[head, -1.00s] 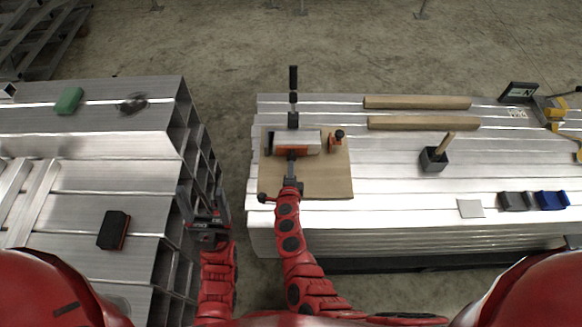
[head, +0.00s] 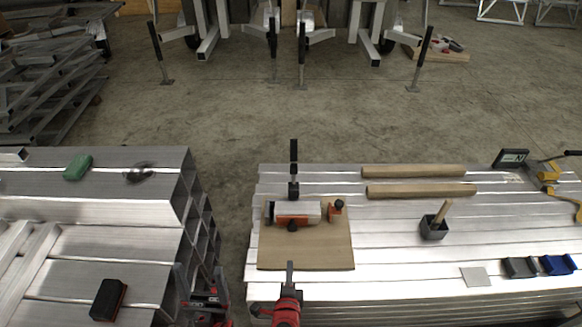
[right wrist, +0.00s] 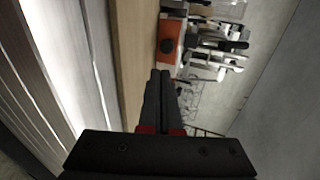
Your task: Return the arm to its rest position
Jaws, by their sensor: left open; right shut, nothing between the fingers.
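My right arm's gripper (head: 290,272) is at the front edge of the wooden board (head: 305,257). Its thin dark fingers are shut with nothing between them. In the right wrist view the shut fingers (right wrist: 160,82) point along the board (right wrist: 131,60) towards an orange block with a black knob (right wrist: 168,48). My left gripper (head: 202,288) is open and empty, low in the picture, beside the open tube ends of the left stack. Most of both arms is outside the head view.
The board carries a silver-and-orange fixture (head: 297,211) with a tall black handle (head: 293,160). A green block (head: 77,167) and a black-red block (head: 108,299) lie on the left stack.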

